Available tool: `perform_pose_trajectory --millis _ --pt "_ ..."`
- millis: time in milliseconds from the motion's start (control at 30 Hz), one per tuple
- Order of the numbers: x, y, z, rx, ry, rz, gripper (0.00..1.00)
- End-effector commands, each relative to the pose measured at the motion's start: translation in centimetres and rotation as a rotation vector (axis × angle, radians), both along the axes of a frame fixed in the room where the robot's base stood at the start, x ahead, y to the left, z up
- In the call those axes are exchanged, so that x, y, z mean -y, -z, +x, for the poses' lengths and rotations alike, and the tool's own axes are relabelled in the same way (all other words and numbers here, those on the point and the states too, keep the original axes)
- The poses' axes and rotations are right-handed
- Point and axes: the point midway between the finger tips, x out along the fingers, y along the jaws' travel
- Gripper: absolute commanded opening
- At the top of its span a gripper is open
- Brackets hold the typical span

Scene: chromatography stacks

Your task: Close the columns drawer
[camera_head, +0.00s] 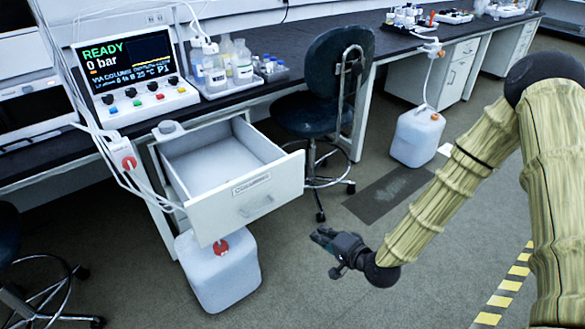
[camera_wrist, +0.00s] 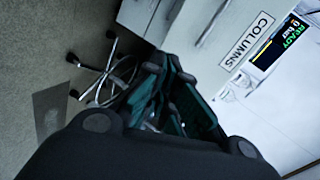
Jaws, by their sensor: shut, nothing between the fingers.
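The columns drawer (camera_head: 246,208) is pulled out from under the bench in the head view, and its empty-looking white inside shows. A handle (camera_head: 257,206) sits on its front below the label. In the wrist view the drawer front (camera_wrist: 228,50) with the COLUMNS label stands at the upper right. My gripper (camera_head: 322,236) is shut and empty, low in front of the drawer and to its right, apart from it. In the wrist view the gripper's fingers (camera_wrist: 165,75) point toward the area beside the drawer front.
A white jug (camera_head: 218,275) with a red cap stands on the floor under the drawer. A dark chair (camera_head: 325,90) stands close to the drawer's right. The control panel (camera_head: 133,75) and bottles (camera_head: 240,62) are on the bench. Open floor lies in front.

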Motion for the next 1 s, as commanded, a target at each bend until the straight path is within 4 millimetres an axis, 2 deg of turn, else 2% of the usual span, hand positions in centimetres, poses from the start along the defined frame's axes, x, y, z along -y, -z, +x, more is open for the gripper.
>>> perform_pose_trajectory --millis 33,100,200,300,400,567,1000 --pt "0.1 -2.4 2.1 0.049 0.02 0.082 0.0" --pt "0.0 -5.7 4.1 0.104 0.032 0.189 0.0" --pt "0.1 -9.0 6.0 0.156 0.037 0.299 0.0" --pt "0.2 -11.0 6.9 0.184 0.036 0.359 0.0" --pt "0.0 -11.6 7.4 0.193 0.034 0.382 0.0" --pt "-1.0 -11.6 8.7 0.193 0.031 0.381 0.0" --pt "-5.3 -11.5 14.5 0.192 0.033 0.379 0.0"
